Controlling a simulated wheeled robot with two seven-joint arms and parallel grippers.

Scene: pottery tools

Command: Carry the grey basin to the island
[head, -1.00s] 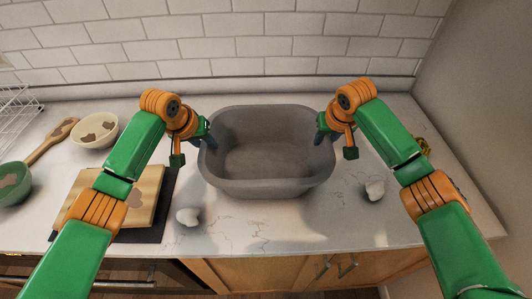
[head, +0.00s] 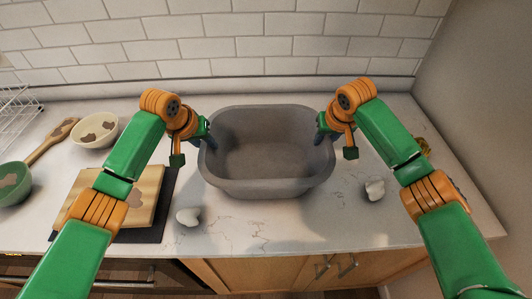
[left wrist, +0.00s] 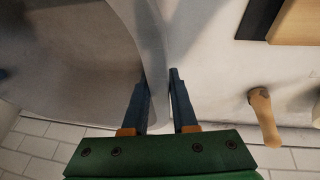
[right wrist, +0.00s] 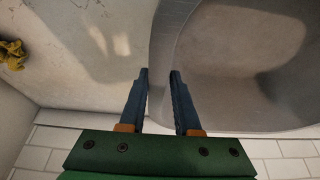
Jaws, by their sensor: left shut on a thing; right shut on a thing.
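The grey basin (head: 267,187) is an empty, rounded rectangular tub in the middle of the white counter in the head view. It is upright. My left gripper (head: 208,137) is at its left wall, and the left wrist view shows its two blue fingers (left wrist: 160,90) on either side of that wall, shut on it. My right gripper (head: 321,134) is at the right wall, and the right wrist view shows its fingers (right wrist: 160,88) shut on the rim there. The basin also shows in the left wrist view (left wrist: 70,60) and the right wrist view (right wrist: 240,60). No island can be made out.
A cutting board (head: 145,192) on a dark mat, a cream bowl (head: 96,130), a green bowl (head: 12,185) and a wooden tool (head: 52,140) lie left. White lumps (head: 187,217) (head: 375,190) flank the basin's front. A tiled wall is behind, a plain wall right.

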